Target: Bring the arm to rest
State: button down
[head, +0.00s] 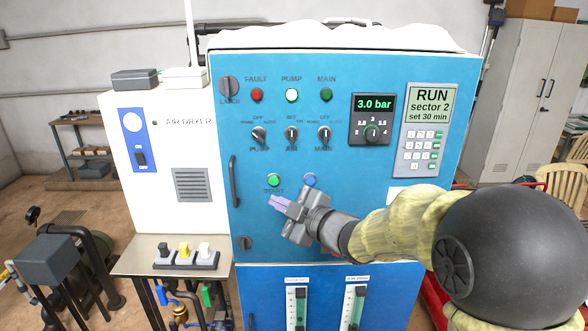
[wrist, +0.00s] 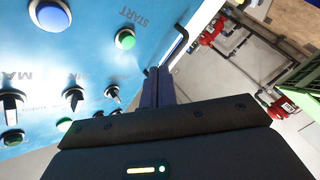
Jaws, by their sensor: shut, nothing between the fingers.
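My gripper (head: 277,202) is shut and empty in front of the blue control cabinet (head: 220,130), just below the green START button (head: 274,181). A blue button (head: 310,180) sits to the right of START, above my wrist. In the wrist view my closed fingers (wrist: 158,84) point toward the cabinet's edge and door handle (wrist: 176,50). The green button (wrist: 125,39) and blue button (wrist: 53,14) show to their left there. My arm comes in from the right of the head view. I cannot tell whether the fingertips touch the panel.
The display (head: 430,103) reads RUN, sector 2, set 30 min; the pressure dial unit (head: 373,119) reads 3.0 bar. The white PUMP lamp (head: 292,95) looks lit. A white air dryer (head: 175,140) and a small shelf (head: 140,262) with three switches stand left of the cabinet.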

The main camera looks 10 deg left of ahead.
jog(key=s+d+f+m+h, duration=0.1)
jog(key=d+f+m+h, duration=0.55)
jog(key=d, duration=0.45)
jog(key=s+d+f+m+h, duration=0.1)
jog(key=d+f+m+h, duration=0.5)
jog(key=d, duration=0.6)
jog(key=s+d+f+m+g+h, duration=0.1)
jog(key=s+d+f+m+g, duration=0.2)
jog(key=s, duration=0.5)
jog(key=s+d+f+m+g+h+b, duration=0.1)
jog(key=s+d+f+m+g, duration=0.2)
jog(key=s, duration=0.6)
notch_tip(320, 180, down, 2)
jog(key=d+m, duration=0.2)
jog(key=shift+d+m, duration=0.2)
jog(key=shift+m, duration=0.15)
jog(key=shift+w+f, duration=0.1)
